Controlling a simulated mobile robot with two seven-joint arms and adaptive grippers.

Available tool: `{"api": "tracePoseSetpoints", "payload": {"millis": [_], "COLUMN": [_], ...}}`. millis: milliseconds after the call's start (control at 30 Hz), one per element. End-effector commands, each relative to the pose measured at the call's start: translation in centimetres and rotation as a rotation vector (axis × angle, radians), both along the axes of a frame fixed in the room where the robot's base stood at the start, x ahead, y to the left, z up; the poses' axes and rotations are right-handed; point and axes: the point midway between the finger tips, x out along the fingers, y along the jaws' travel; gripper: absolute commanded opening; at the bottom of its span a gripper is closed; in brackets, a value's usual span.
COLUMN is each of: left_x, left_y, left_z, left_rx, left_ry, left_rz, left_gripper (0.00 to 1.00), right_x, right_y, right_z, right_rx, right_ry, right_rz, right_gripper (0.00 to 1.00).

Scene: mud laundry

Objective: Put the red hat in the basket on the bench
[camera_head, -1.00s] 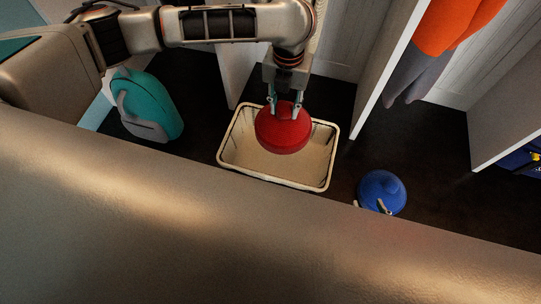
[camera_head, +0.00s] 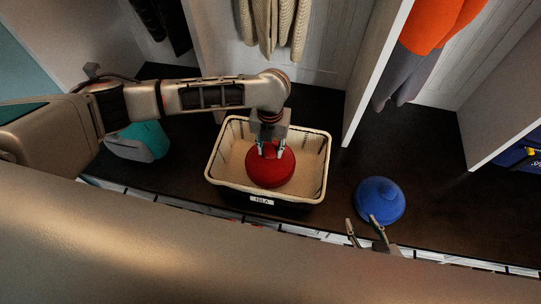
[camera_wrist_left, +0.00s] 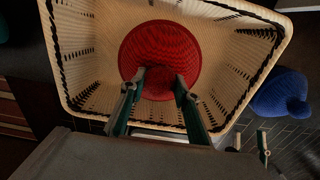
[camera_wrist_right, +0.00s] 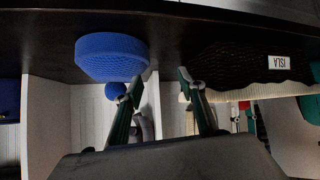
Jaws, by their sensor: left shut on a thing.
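The red hat (camera_head: 270,174) is round and sits within the opening of the cream basket (camera_head: 322,165), which stands on the dark bench. My left gripper (camera_head: 270,153) points down and is shut on the hat's top. The left wrist view shows its fingers (camera_wrist_left: 155,88) on the hat (camera_wrist_left: 160,45), with the basket's walls (camera_wrist_left: 85,65) around it. I cannot tell whether the hat touches the basket floor. My right gripper (camera_head: 362,220) is open and empty, just in front of the blue hat; its fingers (camera_wrist_right: 158,82) stand apart in the right wrist view.
A blue hat (camera_head: 380,199) lies on the bench (camera_head: 440,205) right of the basket. A teal backpack (camera_head: 140,142) is at the left, partly behind my arm. White dividers (camera_head: 375,75) rise behind. Orange and grey clothes (camera_head: 435,35) hang at the upper right.

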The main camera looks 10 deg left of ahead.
Motion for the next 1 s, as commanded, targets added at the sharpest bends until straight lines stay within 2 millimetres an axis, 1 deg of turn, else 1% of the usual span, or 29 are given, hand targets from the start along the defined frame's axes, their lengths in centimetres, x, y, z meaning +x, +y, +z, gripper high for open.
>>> {"api": "tracePoseSetpoints", "payload": {"millis": [133, 300, 367, 633, 767, 800, 833, 867, 1000], "left_x": [0.0, -0.1, -0.1, 0.0, 0.0, 0.0, 0.0, 0.0, 0.0], "left_y": [-0.1, 0.0, 0.0, 0.0, 0.0, 0.0, 0.0, 0.0, 0.0], "left_z": [-1.1, -3.7, -4.3, -4.3, -4.6, -4.6, -4.6, -4.6, -4.6], "left_rx": [-0.001, -0.001, 0.0, -0.001, -0.001, -0.001, -0.001, -0.001, 0.0], "left_ry": [0.001, 0.004, 0.003, -0.001, 0.0, 0.0, 0.0, 0.0, 0.0], "left_rz": [0.0, 0.001, 0.001, 0.0, 0.0, 0.0, 0.0, 0.0, 0.0], "left_gripper": [0.0, 0.0, 0.0, 0.0, 0.0, 0.36, 0.44, 0.48, 0.48], "right_x": [0.1, -0.2, -0.2, 0.2, 0.2, 0.2, 0.2, 0.2, 0.3], "right_y": [0.0, 0.0, -0.1, -0.2, -0.2, -0.2, -0.2, -0.2, -0.2], "right_z": [-0.1, -1.0, -1.2, -0.7, -0.8, -0.8, -0.8, -0.8, -0.7], "right_rx": [0.0, -0.006, -0.009, -0.012, -0.011, -0.011, -0.011, -0.011, -0.01], "right_ry": [-0.003, 0.004, 0.006, -0.004, -0.004, -0.005, -0.005, -0.005, -0.006], "right_rz": [0.0, 0.002, 0.003, 0.002, 0.001, 0.001, 0.001, 0.001, 0.001], "right_gripper": [0.4, 0.4, 0.4, 0.4, 0.4, 0.4, 0.4, 0.4, 0.4]}}
